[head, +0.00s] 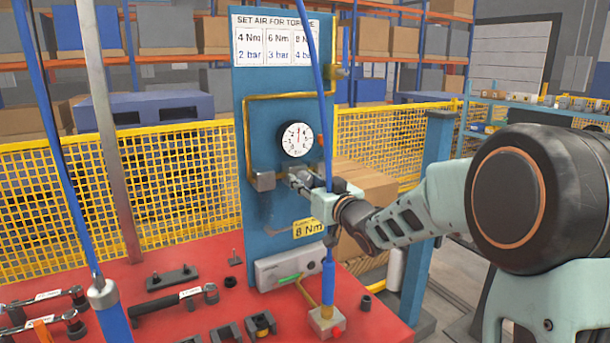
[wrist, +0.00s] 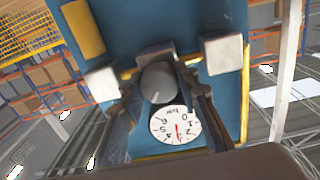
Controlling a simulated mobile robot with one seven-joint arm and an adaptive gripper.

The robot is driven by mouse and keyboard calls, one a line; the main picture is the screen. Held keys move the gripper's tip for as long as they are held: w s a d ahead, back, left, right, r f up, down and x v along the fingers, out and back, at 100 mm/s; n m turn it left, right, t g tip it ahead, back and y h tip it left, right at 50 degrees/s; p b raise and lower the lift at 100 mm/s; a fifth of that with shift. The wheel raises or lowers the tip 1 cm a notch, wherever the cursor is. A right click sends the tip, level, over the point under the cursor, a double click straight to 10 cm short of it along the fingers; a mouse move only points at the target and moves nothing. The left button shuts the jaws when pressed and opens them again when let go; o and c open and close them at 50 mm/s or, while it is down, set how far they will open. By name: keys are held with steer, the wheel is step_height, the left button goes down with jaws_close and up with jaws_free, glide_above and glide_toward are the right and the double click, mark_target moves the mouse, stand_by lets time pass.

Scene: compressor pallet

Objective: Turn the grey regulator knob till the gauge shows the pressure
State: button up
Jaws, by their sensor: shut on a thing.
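The grey regulator knob (wrist: 157,84) sits in the middle of the wrist view, with a pale line on its face. My gripper (wrist: 158,92) has a finger on each side of it and is shut on it. In the head view my gripper (head: 297,182) reaches the blue panel (head: 270,220) just below the gauge, hiding most of the knob. The round white gauge (head: 297,139) has a red needle pointing about straight up. It appears upside down in the wrist view (wrist: 175,126); the exact reading is too small to tell. A yellow label (head: 307,228) reads 8 Nm.
A sign (head: 276,42) pairs 4, 6 and 8 Nm with 2, 3 and 4 bar. A blue hose (head: 325,90) hangs in front of the panel by my gripper. The red table (head: 185,250) holds tools and fittings. Yellow mesh fence (head: 165,180) stands behind.

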steer(key=shift+r+m+p, duration=0.15)
steer(key=shift+m+p, duration=0.15)
steer(key=shift+m, duration=0.4)
steer(key=o, duration=1.2)
steer(key=shift+c, duration=0.2)
steer(key=v, duration=1.2)
